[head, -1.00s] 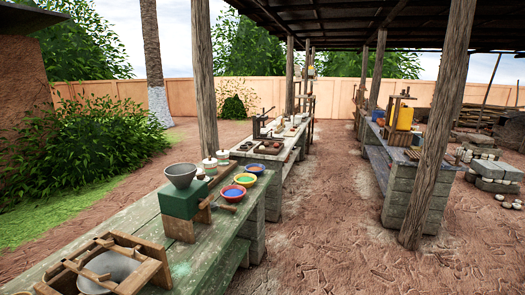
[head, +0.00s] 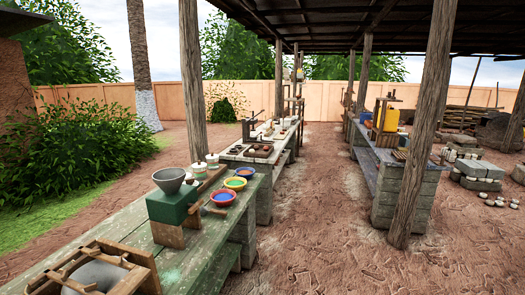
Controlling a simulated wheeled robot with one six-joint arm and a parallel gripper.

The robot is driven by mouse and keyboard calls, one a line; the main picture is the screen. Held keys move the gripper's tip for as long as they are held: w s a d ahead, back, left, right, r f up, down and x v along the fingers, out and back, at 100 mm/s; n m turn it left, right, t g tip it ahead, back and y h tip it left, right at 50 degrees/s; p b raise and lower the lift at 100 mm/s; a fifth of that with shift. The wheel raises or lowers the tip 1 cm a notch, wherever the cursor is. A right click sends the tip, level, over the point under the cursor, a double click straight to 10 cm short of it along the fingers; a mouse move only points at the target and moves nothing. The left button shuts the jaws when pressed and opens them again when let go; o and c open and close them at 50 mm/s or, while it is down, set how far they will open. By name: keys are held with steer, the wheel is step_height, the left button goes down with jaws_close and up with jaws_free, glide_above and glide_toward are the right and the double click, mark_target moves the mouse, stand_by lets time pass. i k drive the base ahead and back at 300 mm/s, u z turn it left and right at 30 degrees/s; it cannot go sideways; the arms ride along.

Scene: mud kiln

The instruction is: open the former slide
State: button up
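A green box (head: 173,206) with a grey funnel-shaped bowl (head: 170,180) on top stands on a wooden block on the near green bench, left of the middle. A wooden bar with a handle (head: 215,210) sticks out at its right side. I cannot tell for sure which part is the former slide, nor whether it is open. My gripper is not in view.
The green bench (head: 190,262) also carries colored bowls (head: 222,197), lidded jars (head: 198,173) and a wooden frame (head: 100,268) at the near left. Wooden posts (head: 425,130) stand on both sides. The dirt aisle (head: 318,225) between the benches is clear.

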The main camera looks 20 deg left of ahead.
mark_target(251, 139)
steer(key=z, duration=0.25)
steer(key=i, duration=4.7)
steer(key=u, duration=0.3)
steer(key=i, duration=2)
steer(key=u, duration=1.35)
steer(key=i, duration=1.2)
steer(key=u, duration=1.5)
steer(key=i, duration=0.75)
steer(key=u, duration=0.35)
